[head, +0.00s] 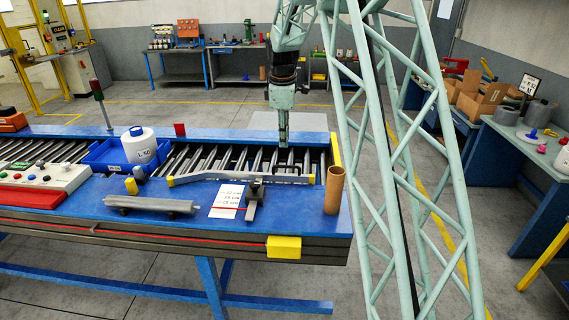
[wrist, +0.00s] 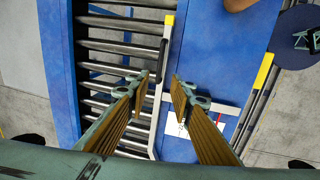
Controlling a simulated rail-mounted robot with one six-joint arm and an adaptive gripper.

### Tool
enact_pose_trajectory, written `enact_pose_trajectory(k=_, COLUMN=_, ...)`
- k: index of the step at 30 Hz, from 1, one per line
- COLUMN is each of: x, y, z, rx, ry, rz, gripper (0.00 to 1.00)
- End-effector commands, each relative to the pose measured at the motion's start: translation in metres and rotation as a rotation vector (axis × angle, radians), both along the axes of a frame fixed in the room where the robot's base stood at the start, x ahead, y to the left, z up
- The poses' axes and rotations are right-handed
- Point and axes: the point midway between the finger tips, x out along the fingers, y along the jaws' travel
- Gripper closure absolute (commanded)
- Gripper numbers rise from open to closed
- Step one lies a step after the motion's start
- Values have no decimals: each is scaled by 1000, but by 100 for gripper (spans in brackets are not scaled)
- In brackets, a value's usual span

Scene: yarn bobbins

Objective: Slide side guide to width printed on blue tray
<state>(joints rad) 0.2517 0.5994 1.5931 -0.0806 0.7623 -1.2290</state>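The side guide (head: 240,178) is a long grey rail with yellow ends along the near edge of the rollers. In the wrist view the guide (wrist: 160,85) runs up the picture, between my fingers but below them. A dark block on a grey bar (head: 254,198) joins it beside a white scale card (head: 227,200) with printed lines. The blue tray (head: 97,160) sits on the rollers at left and holds a white bobbin (head: 139,144) marked "L 50"; its small front label is unreadable. My gripper (head: 283,143) is open and empty above the guide's right part (wrist: 164,82).
A brown tube (head: 334,190) stands at the table's right end. A grey roll (head: 150,204) lies on the near edge. A control panel (head: 45,178) is at far left. Bare rollers (head: 215,158) lie between tray and gripper. A small yellow-topped part (head: 131,186) stands near the tray.

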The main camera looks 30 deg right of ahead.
Motion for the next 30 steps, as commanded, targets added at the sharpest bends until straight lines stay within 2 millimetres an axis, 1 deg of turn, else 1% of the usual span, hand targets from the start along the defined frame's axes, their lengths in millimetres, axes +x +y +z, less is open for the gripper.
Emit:
enact_pose_trajectory(k=5, x=2, y=-1, z=-12, rx=0, ry=0, rz=0, gripper=79)
enact_pose_trajectory(k=8, x=3, y=-2, z=-22, rx=0, ry=2, rz=0, gripper=79)
enact_pose_trajectory(k=30, x=17, y=-11, z=-108, rx=0, ry=2, rz=0, gripper=79)
